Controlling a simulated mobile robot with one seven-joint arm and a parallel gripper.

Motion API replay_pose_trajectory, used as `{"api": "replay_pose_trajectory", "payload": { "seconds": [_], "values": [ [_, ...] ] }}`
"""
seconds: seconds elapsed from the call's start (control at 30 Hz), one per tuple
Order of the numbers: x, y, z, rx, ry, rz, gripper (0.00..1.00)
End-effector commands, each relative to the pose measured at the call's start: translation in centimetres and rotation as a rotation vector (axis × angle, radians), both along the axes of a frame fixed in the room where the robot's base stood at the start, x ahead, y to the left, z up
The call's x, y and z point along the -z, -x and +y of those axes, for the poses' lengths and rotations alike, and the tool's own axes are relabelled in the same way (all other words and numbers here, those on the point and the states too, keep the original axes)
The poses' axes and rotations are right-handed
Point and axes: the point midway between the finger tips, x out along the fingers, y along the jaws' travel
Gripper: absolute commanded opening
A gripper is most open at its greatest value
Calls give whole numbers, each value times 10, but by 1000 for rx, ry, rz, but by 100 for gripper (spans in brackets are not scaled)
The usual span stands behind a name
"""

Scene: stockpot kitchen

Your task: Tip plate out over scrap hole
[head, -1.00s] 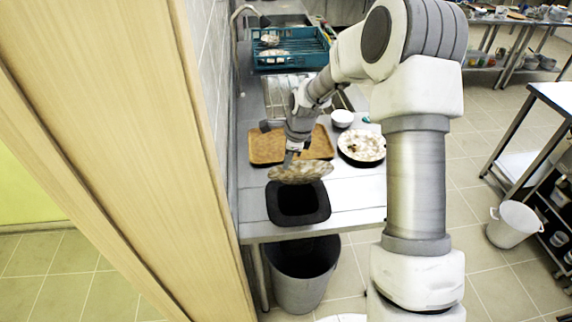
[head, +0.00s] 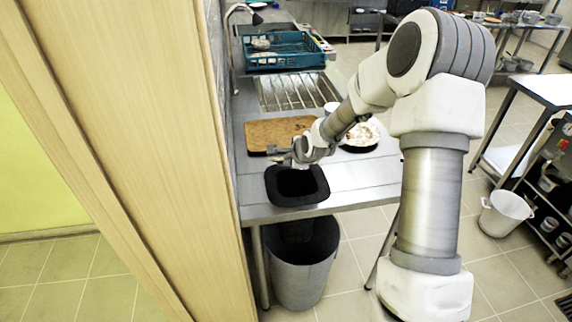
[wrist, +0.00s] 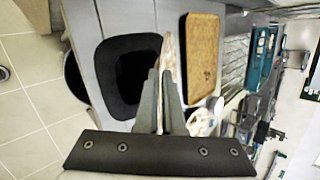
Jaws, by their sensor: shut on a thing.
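The scrap hole is a dark opening with a black square rim (head: 297,200) in the front of the steel counter; in the wrist view its rim (wrist: 103,62) lies just left of my fingers. My gripper (head: 288,155) is at the back edge of the hole, low over the counter. In the wrist view my gripper (wrist: 161,92) is shut on the plate (wrist: 168,55). The plate shows there almost edge-on, so it is steeply tilted. Its face is mostly hidden, and I cannot tell how much food is on it. In the head view the plate is hard to make out.
A grey bin (head: 300,275) stands under the hole. A brown tray (head: 272,133) lies behind the hole. Another plate with scraps (head: 365,135) and a white bowl (head: 331,107) are partly behind my arm. A blue crate (head: 280,52) stands farther back. A wall panel (head: 130,130) is at the left.

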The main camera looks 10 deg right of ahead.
Motion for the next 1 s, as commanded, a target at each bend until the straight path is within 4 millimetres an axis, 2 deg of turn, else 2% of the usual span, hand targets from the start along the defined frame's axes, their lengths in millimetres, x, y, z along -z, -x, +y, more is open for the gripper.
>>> {"api": "replay_pose_trajectory", "payload": {
  "seconds": [0.27,1.0],
  "values": [
    [4,-2,-2,-2,0,-44,0],
    [44,1,-2,-2,-1,-233,0]
  ]
}}
